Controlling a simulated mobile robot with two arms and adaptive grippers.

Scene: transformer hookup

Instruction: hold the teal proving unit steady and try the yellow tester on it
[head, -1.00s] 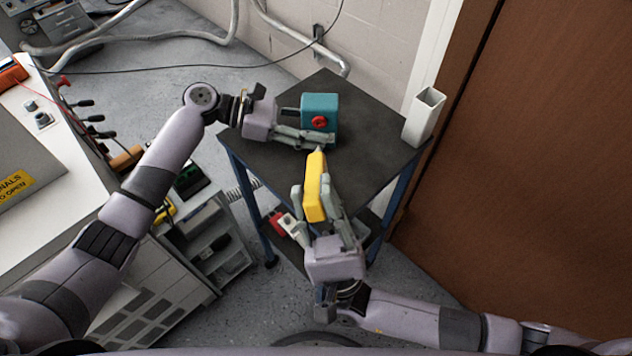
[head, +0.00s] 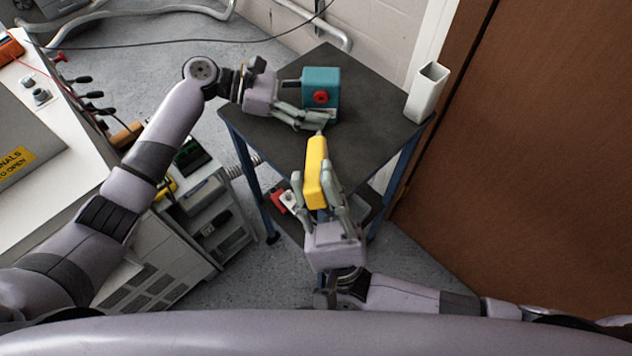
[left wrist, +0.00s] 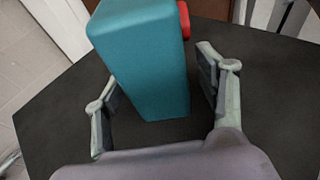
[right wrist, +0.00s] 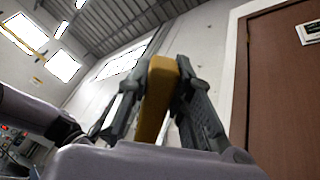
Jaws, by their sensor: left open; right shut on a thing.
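The teal proving unit (head: 318,80) stands upright on the dark top of a small cart, with a red round part (head: 321,97) on its side. In the left wrist view the proving unit (left wrist: 150,60) stands between the spread fingers of my left gripper (left wrist: 160,95), with gaps at both sides. My left gripper (head: 305,103) is open around it. My right gripper (head: 318,190) is shut on the yellow tester (head: 316,165). The tester's thin grey tip points up toward the left gripper's near finger, below the unit. The yellow tester (right wrist: 158,90) also shows between the fingers in the right wrist view.
A brown door (head: 530,150) stands at the right. A white bench (head: 50,195) with equipment is at the left.

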